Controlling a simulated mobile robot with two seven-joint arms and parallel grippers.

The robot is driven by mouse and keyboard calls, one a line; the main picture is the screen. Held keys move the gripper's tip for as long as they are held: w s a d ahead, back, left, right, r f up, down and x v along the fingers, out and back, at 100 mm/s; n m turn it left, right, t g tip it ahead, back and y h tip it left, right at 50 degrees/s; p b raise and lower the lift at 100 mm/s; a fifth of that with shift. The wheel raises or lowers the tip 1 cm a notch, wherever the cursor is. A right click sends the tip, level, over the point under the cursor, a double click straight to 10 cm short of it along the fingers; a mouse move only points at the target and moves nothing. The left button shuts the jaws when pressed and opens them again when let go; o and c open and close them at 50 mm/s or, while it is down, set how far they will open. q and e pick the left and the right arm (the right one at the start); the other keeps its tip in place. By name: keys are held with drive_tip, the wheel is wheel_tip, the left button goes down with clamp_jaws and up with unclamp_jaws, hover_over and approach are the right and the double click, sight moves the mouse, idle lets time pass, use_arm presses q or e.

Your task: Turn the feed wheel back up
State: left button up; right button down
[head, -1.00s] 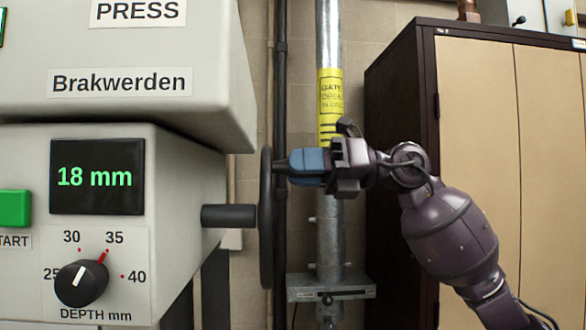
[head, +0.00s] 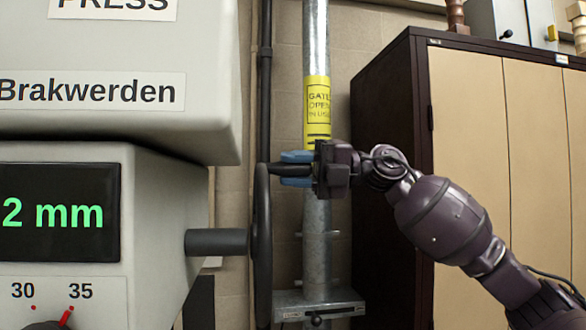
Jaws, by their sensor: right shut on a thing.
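The black feed wheel (head: 262,245) shows almost edge-on in the head view, at the end of a dark shaft (head: 216,242) from the press's right side. A dark handle (head: 289,170) sticks out to the right from the wheel's upper part. My right gripper (head: 290,169) is shut on this handle, with a blue finger above and below it. The display (head: 60,212) on the press reads "2 mm" in green, and its left part is cut off by the frame edge. My left gripper is out of view.
A metal pole (head: 317,230) with a yellow gate label (head: 317,105) stands behind my right gripper. A bracket (head: 318,304) sits low on it. A dark-sided cabinet (head: 390,130) with tan doors stands behind my right arm. The press's upper housing (head: 205,90) overhangs left of the wheel.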

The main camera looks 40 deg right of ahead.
drive_tip(key=shift+w+d, duration=0.2)
drive_tip(key=shift+w, duration=0.05)
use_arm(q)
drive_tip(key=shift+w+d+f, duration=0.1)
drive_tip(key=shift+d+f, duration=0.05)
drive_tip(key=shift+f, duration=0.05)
use_arm(e)
drive_tip(key=shift+w+d, duration=0.1)
drive_tip(key=shift+w, duration=0.05)
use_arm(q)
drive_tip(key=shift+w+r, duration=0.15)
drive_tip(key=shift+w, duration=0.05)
use_arm(e)
drive_tip(key=c, duration=0.8)
unclamp_jaws()
drive_tip(key=shift+f, duration=0.1)
drive_tip(key=shift+c, duration=0.2)
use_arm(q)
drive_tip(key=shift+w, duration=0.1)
use_arm(e)
drive_tip(key=shift+d, duration=0.35)
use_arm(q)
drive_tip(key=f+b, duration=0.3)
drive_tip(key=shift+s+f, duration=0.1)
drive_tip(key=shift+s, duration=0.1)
use_arm(e)
drive_tip(key=v, duration=1)
drive_tip(key=shift+s, duration=0.25)
